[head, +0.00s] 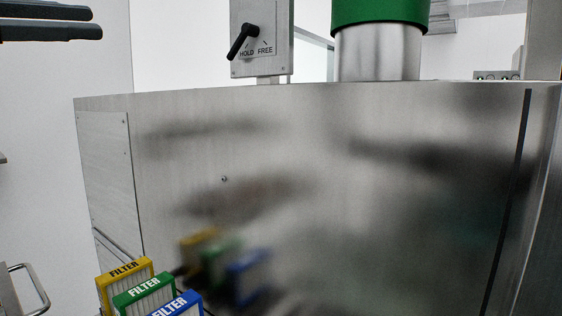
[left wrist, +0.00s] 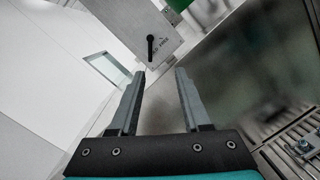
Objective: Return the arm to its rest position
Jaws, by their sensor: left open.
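My left gripper (head: 97,22) enters at the top left of the head view, with its two dark fingers apart and nothing between them. In the left wrist view the left gripper (left wrist: 161,72) is open and empty, its fingers pointing toward a grey panel (left wrist: 130,25) with a black lever (left wrist: 151,46). In the head view the black lever (head: 243,42) slants down to the left, its lower end beside the HOLD label. The gripper is clear of the lever, well to its left. My right gripper is in neither view.
A large brushed-metal washer housing (head: 320,190) fills the middle. Yellow (head: 124,270), green (head: 143,290) and blue (head: 176,305) filters stand at the lower left. A green-topped metal cylinder (head: 378,50) rises behind the housing. A metal handle (head: 40,290) is at far left.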

